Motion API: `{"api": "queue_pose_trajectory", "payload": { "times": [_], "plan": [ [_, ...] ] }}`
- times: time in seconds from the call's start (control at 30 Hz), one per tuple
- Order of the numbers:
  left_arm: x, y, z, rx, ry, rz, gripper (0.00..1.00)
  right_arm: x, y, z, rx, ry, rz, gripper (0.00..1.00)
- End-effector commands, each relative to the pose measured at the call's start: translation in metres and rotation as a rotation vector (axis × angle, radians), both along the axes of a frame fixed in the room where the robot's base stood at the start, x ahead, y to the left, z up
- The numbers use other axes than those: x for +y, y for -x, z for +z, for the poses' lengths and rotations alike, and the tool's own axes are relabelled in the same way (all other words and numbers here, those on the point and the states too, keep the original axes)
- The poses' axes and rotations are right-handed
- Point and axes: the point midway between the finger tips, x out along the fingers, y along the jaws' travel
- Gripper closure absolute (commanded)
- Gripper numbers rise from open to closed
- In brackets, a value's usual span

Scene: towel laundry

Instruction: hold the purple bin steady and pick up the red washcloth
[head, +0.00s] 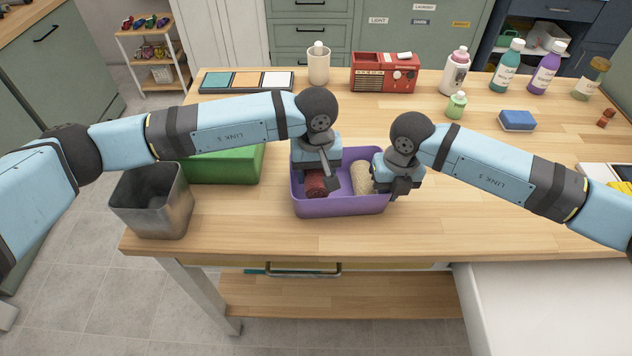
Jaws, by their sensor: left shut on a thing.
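The purple bin (338,205) stands on the wooden table near its front edge. A rolled red washcloth (315,188) lies in the bin's left part. My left gripper (327,181) reaches down into the bin and is shut on the red washcloth, which still sits low inside the bin. My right gripper (398,190) is at the bin's right wall, by the rim; its fingers are mostly hidden, so I cannot tell whether they grip the wall. A rolled beige cloth (362,178) lies in the right part of the bin.
A green bin (225,165) and a grey metal bin (150,205) stand to the left. A blue sponge (517,121) lies right. The table's front right is mostly clear.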

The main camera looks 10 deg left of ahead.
Motion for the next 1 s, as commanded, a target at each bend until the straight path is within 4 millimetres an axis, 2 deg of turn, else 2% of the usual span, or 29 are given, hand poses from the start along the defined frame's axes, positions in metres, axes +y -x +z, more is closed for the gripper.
{"api": "queue_pose_trajectory", "payload": {
  "times": [0.1,0.3,0.63,0.7,0.77,1.0],
  "plan": [
    [0.000,-0.001,0.026,-0.004,0.001,-0.001,0.70,0.000,0.000,0.000,0.000,0.000,0.000,1.00],
    [0.000,0.000,0.051,-0.002,0.000,-0.001,0.70,0.000,0.000,0.000,0.000,0.000,0.000,1.00],
    [0.000,0.000,0.056,0.000,0.001,0.000,0.70,0.000,0.000,0.000,0.000,0.000,0.000,1.00],
    [0.000,0.000,0.056,0.000,0.001,0.000,0.70,0.000,0.000,0.000,0.000,0.000,0.000,0.81],
    [0.000,0.000,0.056,0.000,0.001,0.000,0.70,0.000,0.000,0.000,0.000,0.000,0.000,0.67],
    [0.000,0.000,0.056,0.000,0.001,0.000,0.70,0.000,0.000,0.000,0.000,0.000,0.000,0.67]
  ]
}}
